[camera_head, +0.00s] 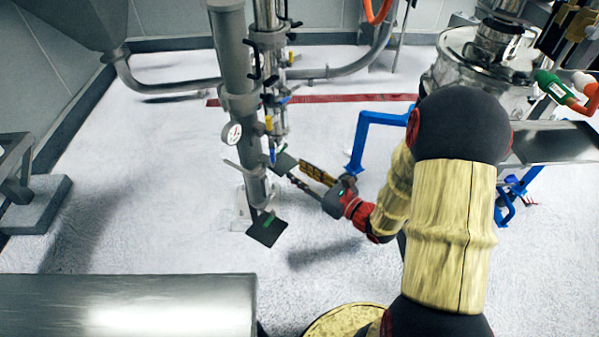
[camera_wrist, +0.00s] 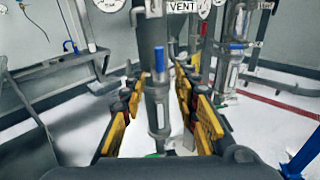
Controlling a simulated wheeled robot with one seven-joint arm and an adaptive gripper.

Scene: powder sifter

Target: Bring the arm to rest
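My gripper (camera_head: 293,175) points left in the head view, toward a grey vertical pipe (camera_head: 238,75) with a round gauge (camera_head: 231,133). In the wrist view its yellow and black fingers stand apart on both sides, so my gripper (camera_wrist: 156,105) is open. The grey pipe (camera_wrist: 158,45) with a blue-handled valve (camera_wrist: 160,60) shows between the fingers in that view. I see nothing gripped. Whether the fingers touch the pipe I cannot tell. My arm reaches in from the lower right of the head view.
A blue frame (camera_head: 366,135) stands just beyond my gripper. A steel vessel (camera_head: 470,75) is at upper right. A metal surface (camera_head: 130,305) fills the lower left. A dark plate (camera_head: 267,229) lies near the pipe's foot. White floor (camera_head: 150,220) is clear at left.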

